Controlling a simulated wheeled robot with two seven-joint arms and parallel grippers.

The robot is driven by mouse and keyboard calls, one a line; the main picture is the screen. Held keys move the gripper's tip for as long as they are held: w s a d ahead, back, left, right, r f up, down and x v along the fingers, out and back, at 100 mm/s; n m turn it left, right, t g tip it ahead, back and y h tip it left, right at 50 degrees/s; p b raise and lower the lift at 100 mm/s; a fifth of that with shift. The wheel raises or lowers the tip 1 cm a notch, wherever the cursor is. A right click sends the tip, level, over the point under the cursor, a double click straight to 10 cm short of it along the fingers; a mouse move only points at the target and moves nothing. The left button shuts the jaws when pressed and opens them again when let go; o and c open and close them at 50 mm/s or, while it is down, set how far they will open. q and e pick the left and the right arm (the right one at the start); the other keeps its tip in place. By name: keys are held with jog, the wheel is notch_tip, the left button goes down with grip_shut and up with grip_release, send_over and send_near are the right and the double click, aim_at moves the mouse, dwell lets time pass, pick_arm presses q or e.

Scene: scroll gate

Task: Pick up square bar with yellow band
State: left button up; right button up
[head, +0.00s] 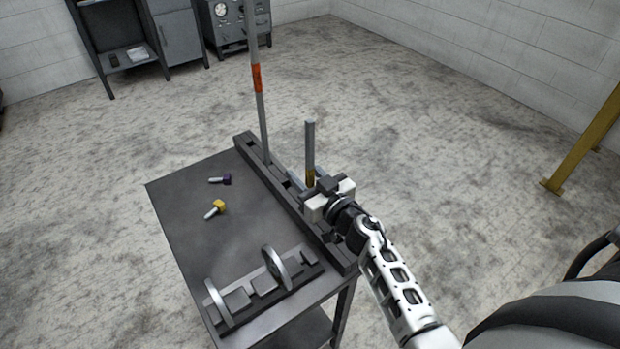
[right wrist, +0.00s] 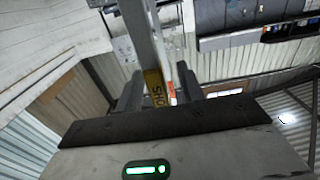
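The square bar with the yellow band (head: 310,140) stands upright at the rack (head: 250,150) along the table's right edge. Its lower end is hidden behind my right gripper (head: 312,184). In the right wrist view the bar with its yellow, lettered band (right wrist: 154,88) stands between the two dark fingers (right wrist: 158,90) of my right gripper. The fingers look open around it, with a gap on the right side. I cannot tell whether the left finger touches the bar. My left gripper is not in view.
A taller bar with an orange band (head: 257,78) stands farther back in the rack. A yellow post (head: 585,140) stands at right.

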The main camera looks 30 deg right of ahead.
grip_shut()
jog(key=shift+r, duration=0.1)
